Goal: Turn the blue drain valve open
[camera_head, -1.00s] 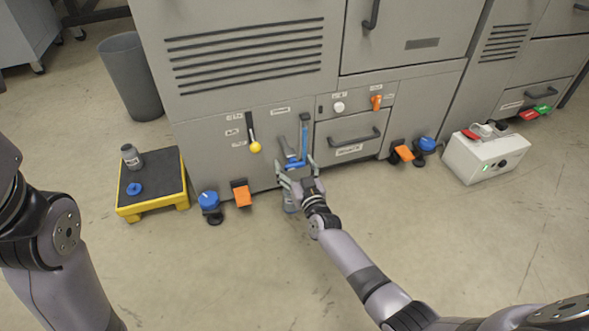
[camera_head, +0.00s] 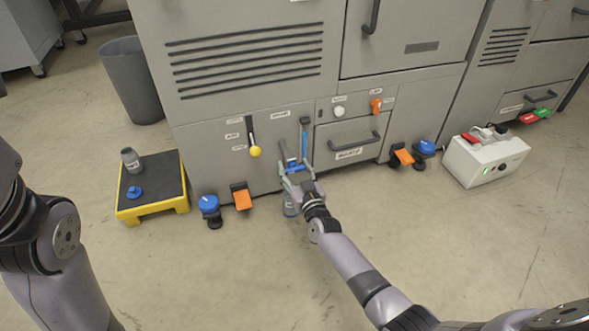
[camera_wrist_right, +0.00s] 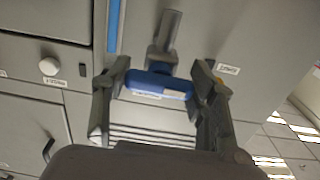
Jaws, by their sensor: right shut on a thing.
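The blue drain valve handle (camera_head: 292,165) sits low on the grey machine front, below a grey pipe stub. In the right wrist view the blue handle (camera_wrist_right: 158,83) lies crosswise between my fingers, with the grey stub (camera_wrist_right: 165,40) behind it. My right gripper (camera_head: 297,171) is at the valve; in the wrist view its two fingers (camera_wrist_right: 160,78) are shut on the handle's ends. The fingers and hand partly hide the valve in the head view. My left gripper is out of view; only part of my left arm shows.
A bottle (camera_head: 290,205) stands on the floor under the valve. A vertical blue gauge (camera_head: 304,145) is just above right. A yellow-edged step (camera_head: 155,208) stands left, a white box (camera_head: 470,168) right.

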